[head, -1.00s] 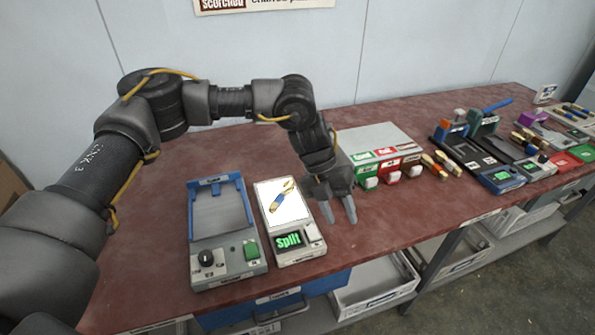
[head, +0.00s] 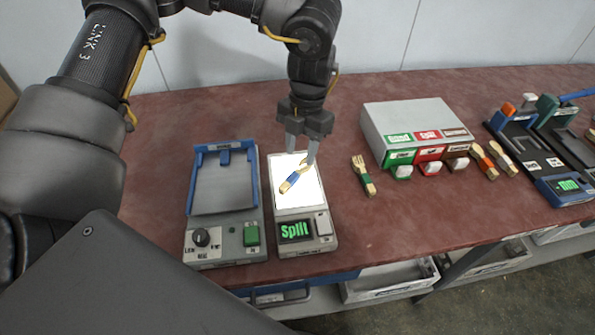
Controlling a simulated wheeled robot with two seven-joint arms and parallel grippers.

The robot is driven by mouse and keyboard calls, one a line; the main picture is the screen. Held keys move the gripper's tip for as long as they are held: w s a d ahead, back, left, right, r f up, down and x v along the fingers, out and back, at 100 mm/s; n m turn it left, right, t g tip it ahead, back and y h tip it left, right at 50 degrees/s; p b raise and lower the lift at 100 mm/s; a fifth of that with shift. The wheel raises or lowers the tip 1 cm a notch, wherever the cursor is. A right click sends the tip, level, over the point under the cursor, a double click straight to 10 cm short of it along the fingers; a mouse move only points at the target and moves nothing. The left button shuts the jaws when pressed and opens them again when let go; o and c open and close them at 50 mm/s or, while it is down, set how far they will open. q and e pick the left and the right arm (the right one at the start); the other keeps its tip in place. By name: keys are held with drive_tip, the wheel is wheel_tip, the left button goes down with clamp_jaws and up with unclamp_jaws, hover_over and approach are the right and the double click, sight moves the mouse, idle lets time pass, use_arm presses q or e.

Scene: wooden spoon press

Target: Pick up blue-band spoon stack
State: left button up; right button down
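The blue-band spoon stack (head: 289,184) lies slantwise on the white plate of a small scale-like device (head: 307,196) whose display reads "Split". Its wooden end points down-left and its upper end reaches toward my gripper. My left gripper (head: 301,155) points down over the back part of the white plate. Its two fingers are apart, with the upper end of the stack close to the right fingertip. I cannot tell whether they touch. My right gripper is not in view.
A blue-framed tray device (head: 223,225) with a knob and green button stands left of the scale. A green-band wooden fork (head: 363,177) lies on the red table (head: 420,225) to the right. Behind it stands a grey box (head: 415,118) with coloured labels. Orange-band pieces (head: 484,161) lie farther right.

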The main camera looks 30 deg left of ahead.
sight(297, 171)
use_arm(q)
drive_tip(key=shift+s+f, duration=0.1)
drive_tip(key=shift+f, duration=0.1)
drive_tip(key=shift+s+f, duration=0.1)
drive_tip(key=shift+f, duration=0.15)
drive_tip(key=f, duration=0.1)
drive_tip(key=f+p, duration=0.1)
drive_tip(key=f, duration=0.1)
drive_tip(key=shift+s+a+f, duration=0.15)
drive_tip(key=shift+s+f, duration=0.1)
drive_tip(key=shift+s, duration=0.15)
drive_tip(key=shift+f, duration=0.5)
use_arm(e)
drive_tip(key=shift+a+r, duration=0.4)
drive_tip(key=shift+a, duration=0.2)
use_arm(q)
clamp_jaws()
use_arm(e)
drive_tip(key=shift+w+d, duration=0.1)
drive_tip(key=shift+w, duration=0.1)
